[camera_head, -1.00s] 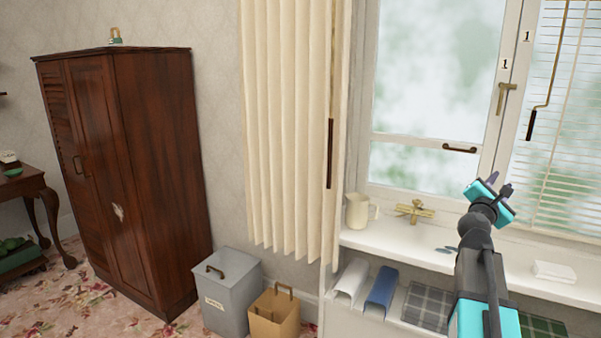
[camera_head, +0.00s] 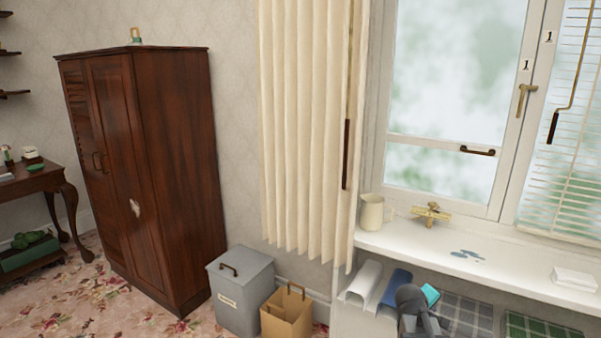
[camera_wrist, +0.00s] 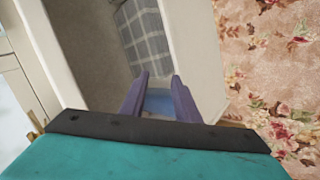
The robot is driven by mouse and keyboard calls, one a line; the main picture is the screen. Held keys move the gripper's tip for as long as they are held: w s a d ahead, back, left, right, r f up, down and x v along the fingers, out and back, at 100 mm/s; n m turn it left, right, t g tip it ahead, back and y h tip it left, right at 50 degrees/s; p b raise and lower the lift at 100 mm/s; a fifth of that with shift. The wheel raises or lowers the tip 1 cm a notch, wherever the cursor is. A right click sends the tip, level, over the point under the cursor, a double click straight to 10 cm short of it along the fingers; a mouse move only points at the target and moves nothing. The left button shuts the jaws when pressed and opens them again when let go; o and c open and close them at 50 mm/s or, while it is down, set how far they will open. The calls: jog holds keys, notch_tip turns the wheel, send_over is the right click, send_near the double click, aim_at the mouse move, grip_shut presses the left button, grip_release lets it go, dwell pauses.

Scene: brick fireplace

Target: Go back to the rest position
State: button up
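My gripper (camera_wrist: 160,78) shows in the wrist view with its two purple fingers apart. I see nothing held between them. Behind the fingers lies a blue surface, perhaps the blue folded cloth. In the head view, part of my arm with a teal piece (camera_head: 430,294) is low, in front of the shelf under the window sill; the fingers cannot be made out there.
The white sill (camera_head: 400,238) holds a cream jug (camera_head: 372,212), a brass tap-like piece (camera_head: 431,214), a blue patch (camera_head: 467,254) and a white block (camera_head: 575,278). Below lie folded cloths. A grey bin (camera_head: 240,292), a tan box (camera_head: 287,314) and a wardrobe (camera_head: 160,170) stand left.

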jog(key=s+a+f+m+g+y, duration=0.3)
jog(key=s+a+f, duration=0.55)
jog(key=a, duration=0.25)
jog(key=s+a+f+m+g+y, duration=0.3)
jog(key=s+a+f, duration=0.5)
jog(key=a+f, duration=0.25)
jog(key=s+f+g+p, duration=0.2)
jog(key=s+f, duration=0.3)
jog(key=s, duration=0.7)
jog(key=s+f+g+p, duration=0.3)
jog(key=s+f, duration=0.3)
jog(key=s, duration=0.7)
jog(key=shift+a+f+p, duration=0.25)
jog(key=shift+a+p, duration=0.15)
jog(key=shift+p, duration=0.1)
